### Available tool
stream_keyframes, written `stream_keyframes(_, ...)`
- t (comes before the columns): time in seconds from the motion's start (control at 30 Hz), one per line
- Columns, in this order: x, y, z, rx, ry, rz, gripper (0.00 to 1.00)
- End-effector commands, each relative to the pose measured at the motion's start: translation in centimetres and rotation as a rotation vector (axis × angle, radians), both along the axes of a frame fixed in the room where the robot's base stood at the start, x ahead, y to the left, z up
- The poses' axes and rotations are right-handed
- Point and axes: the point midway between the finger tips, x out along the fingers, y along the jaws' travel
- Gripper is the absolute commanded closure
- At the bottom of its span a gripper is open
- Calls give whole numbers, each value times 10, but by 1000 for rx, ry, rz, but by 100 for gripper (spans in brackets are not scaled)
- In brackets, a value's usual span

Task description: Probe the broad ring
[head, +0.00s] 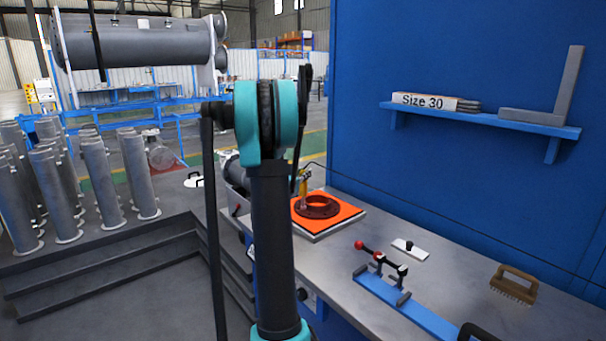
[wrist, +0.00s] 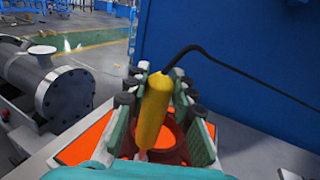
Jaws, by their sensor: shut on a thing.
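The broad ring (head: 318,212), a dark red-brown flanged ring with a raised collar and open centre, lies on a square orange pad (head: 342,219) on the bench. In the wrist view the ring (wrist: 172,157) shows partly behind the probe. My gripper (wrist: 163,110) is shut on a yellow probe (wrist: 153,112) with a black cable at its top. The probe (head: 303,184) stands near upright at the ring's far left side in the head view. Its tip is too small or hidden to tell whether it touches the ring.
A blue clamp fixture (head: 388,303) with a red-knobbed lever, a white plate with a black knob (head: 409,249) and a brush (head: 514,284) lie on the bench. A blue wall with a shelf (head: 480,117) stands behind. A large grey flanged pipe (wrist: 55,90) lies left.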

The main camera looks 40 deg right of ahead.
Motion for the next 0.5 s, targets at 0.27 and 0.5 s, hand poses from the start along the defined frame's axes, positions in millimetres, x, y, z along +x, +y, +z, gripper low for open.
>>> stream_keyframes(0.27, 0, 0, -2, 0, 0, 0, 100)
stream_keyframes(0.5, 0, 0, -5, 0, 0, 0, 100)
